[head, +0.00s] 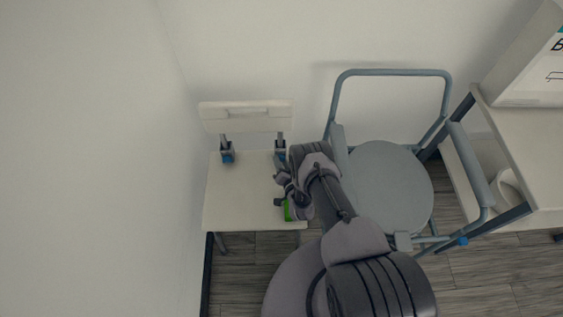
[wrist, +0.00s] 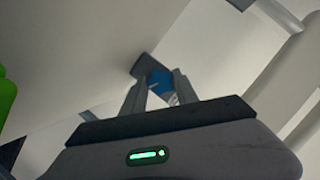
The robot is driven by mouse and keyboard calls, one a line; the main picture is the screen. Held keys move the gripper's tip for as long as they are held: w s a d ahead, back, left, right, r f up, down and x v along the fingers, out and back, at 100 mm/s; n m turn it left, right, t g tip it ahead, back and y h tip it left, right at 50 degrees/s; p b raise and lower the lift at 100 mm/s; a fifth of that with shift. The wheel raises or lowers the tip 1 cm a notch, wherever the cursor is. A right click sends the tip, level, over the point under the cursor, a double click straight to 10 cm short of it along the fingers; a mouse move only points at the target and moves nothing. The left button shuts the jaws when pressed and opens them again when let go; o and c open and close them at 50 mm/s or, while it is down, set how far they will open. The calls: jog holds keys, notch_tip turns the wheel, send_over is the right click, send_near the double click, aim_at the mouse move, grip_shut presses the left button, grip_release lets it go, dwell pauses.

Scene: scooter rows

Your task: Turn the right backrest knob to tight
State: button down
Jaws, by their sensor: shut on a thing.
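A pale seat (head: 240,200) with a backrest (head: 247,116) stands against the wall. Two blue knobs sit at the foot of the backrest posts: the left knob (head: 228,159) and the right knob (head: 281,158). My gripper (head: 279,170) is at the right knob. In the wrist view, my gripper's fingers (wrist: 159,84) are shut on the blue knob (wrist: 158,82), one finger on each side. The fingers cover part of the knob, and its marking is too small to read.
A blue-grey commode chair (head: 390,185) stands close to the right of the seat and my arm. A white shelf (head: 530,140) is at the far right. A green thing (head: 287,211) shows by the seat's right edge beside my wrist. Wall bounds the left.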

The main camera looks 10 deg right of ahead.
dwell(0.3)
jog(key=c, duration=0.9)
grip_release()
jog(key=shift+c, duration=0.2)
jog(key=shift+s, duration=0.1)
jog(key=p+v, duration=0.2)
jog(key=v, duration=0.1)
jog(key=p+v, duration=0.2)
jog(key=v, duration=0.1)
jog(key=p+v, duration=0.2)
jog(key=v, duration=0.1)
jog(key=shift+r, duration=0.35)
jog(key=v, duration=0.4)
jog(key=f+v, duration=0.1)
jog(key=v, duration=0.2)
jog(key=shift+s+d+r, duration=0.1)
jog(key=shift+s, duration=0.05)
jog(key=shift+s+r, duration=0.25)
jog(key=shift+s, duration=0.2)
